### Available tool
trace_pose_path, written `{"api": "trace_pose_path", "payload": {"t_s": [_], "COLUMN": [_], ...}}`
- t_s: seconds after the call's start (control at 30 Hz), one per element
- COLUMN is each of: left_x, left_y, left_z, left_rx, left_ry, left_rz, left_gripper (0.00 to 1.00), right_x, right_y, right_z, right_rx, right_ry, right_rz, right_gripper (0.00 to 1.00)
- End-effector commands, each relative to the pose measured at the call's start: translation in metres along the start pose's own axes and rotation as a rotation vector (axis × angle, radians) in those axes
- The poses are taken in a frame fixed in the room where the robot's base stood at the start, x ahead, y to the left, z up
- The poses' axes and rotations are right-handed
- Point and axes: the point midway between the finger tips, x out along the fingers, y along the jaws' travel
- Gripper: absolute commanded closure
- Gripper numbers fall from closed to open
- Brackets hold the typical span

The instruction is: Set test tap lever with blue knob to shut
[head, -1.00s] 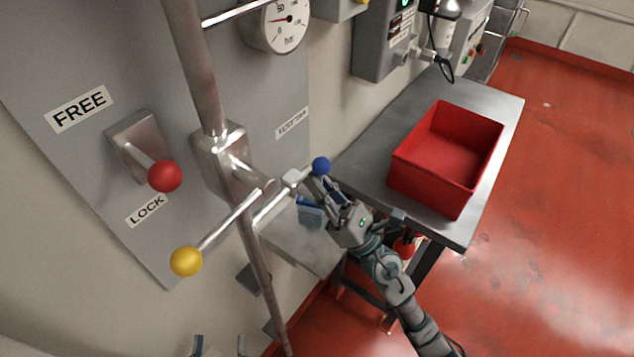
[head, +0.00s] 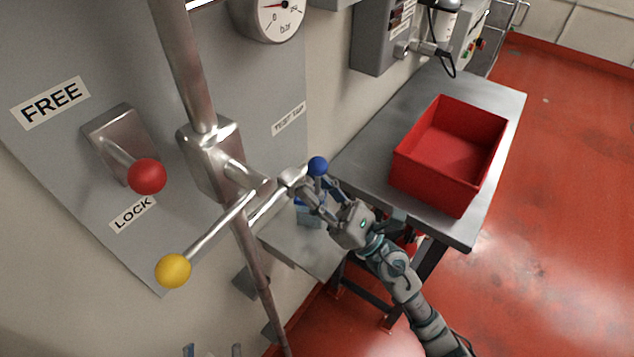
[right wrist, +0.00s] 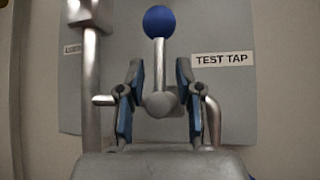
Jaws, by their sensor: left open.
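The blue knob (head: 318,165) tops the short test tap lever in the head view. In the right wrist view the blue knob (right wrist: 160,22) stands straight above the lever's rounded hub (right wrist: 160,103), beside a TEST TAP label (right wrist: 222,60). My right gripper (head: 312,193) is at the lever, just below the knob. In its wrist view the right gripper (right wrist: 160,92) has its fingers apart on both sides of the hub and lower lever, with gaps showing. Only the fingertips of my left gripper (head: 212,350) show at the bottom edge, spread and empty.
A yellow-knobbed lever (head: 173,270) and a red-knobbed lever (head: 146,176) with FREE and LOCK labels are to the left. A vertical pipe (head: 190,70) runs beside the tap. A red bin (head: 450,155) sits on the metal table (head: 370,140) at right.

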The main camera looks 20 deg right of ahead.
Motion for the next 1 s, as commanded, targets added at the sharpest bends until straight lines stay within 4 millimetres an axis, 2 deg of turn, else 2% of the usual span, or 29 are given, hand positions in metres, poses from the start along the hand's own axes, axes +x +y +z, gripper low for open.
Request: {"api": "trace_pose_path", "payload": {"t_s": [0.23, 0.37, 0.47, 0.8, 1.0], "left_x": [0.001, -0.001, -0.001, 0.0, 0.0], "left_y": [0.0, 0.001, 0.001, 0.001, 0.001], "left_z": [-0.001, -0.003, -0.003, -0.003, -0.003], "left_rx": [0.0, 0.0, 0.0, 0.0, 0.0], "left_ry": [0.001, 0.003, 0.003, 0.003, 0.003], "left_rz": [0.0, 0.001, 0.001, 0.001, 0.001], "left_gripper": [0.14, 0.14, 0.14, 0.14, 0.14], "right_x": [0.001, -0.006, -0.022, -0.097, -0.118], "right_y": [0.001, 0.001, 0.0, -0.002, -0.002], "right_z": [0.006, 0.007, 0.006, 0.002, 0.001], "right_rx": [-0.004, -0.001, 0.002, 0.001, 0.0], "right_ry": [-0.011, -0.012, -0.012, -0.008, -0.007], "right_rz": [0.001, -0.001, -0.005, -0.005, -0.003], "right_gripper": [0.64, 0.64, 0.64, 0.64, 0.64]}}
